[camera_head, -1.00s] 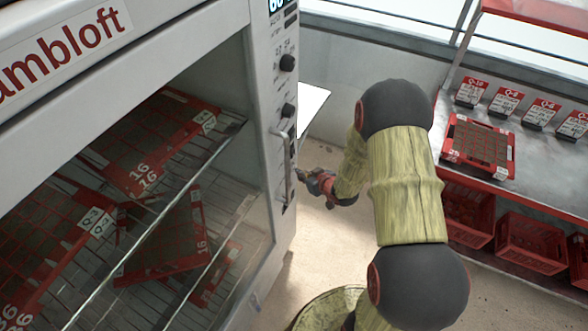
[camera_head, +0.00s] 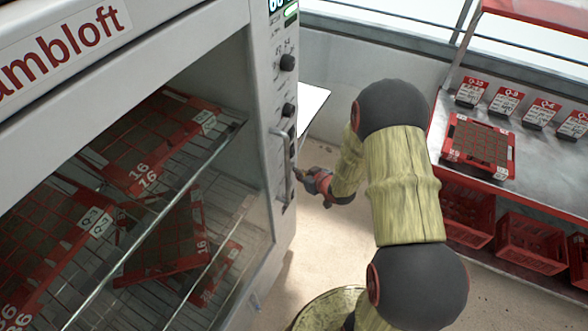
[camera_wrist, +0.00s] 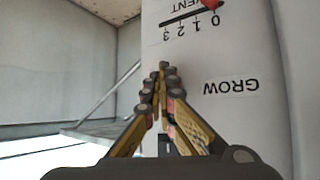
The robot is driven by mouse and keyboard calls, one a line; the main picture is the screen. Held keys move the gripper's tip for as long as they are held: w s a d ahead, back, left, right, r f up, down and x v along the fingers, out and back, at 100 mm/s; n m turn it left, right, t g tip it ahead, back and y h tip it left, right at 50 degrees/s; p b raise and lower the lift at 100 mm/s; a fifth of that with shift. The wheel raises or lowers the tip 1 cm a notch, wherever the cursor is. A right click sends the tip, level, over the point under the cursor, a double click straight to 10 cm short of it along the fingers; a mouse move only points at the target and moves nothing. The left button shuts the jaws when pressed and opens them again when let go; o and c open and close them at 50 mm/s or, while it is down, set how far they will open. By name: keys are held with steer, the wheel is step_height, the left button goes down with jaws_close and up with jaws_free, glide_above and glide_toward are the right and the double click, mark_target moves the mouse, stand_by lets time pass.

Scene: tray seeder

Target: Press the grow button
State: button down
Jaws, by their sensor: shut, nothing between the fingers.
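The seeding cabinet's narrow control panel (camera_head: 277,110) faces right of its glass door. In the wrist view a GROW label (camera_wrist: 231,86) is printed upside down on the pale panel. My gripper (camera_head: 297,172) is at the lower part of the panel, just right of the door handle. In the wrist view its fingertips (camera_wrist: 163,72) are together and empty, close against the panel beside the label. The grow button itself does not show; the fingers may cover it. Whether the tips touch it I cannot tell.
A vertical door handle (camera_head: 279,170) is just left of my gripper. Dark knobs (camera_head: 288,62) and a lit green bar (camera_head: 291,14) are higher on the panel. A bench with a red tray (camera_head: 481,147) stands at the right, with red crates below.

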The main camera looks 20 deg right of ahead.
steer(key=shift+s+d, duration=0.55)
steer(key=shift+s, duration=0.15)
steer(key=shift+s+d+p, duration=0.1)
steer(key=shift+p, duration=0.2)
steer(key=shift+s+d+p, duration=0.3)
steer(key=shift+s+d, duration=0.45)
steer(key=shift+s, duration=0.2)
steer(key=shift+s+d+p, duration=0.25)
steer(key=shift+s+d, duration=0.45)
steer(key=shift+s, duration=0.25)
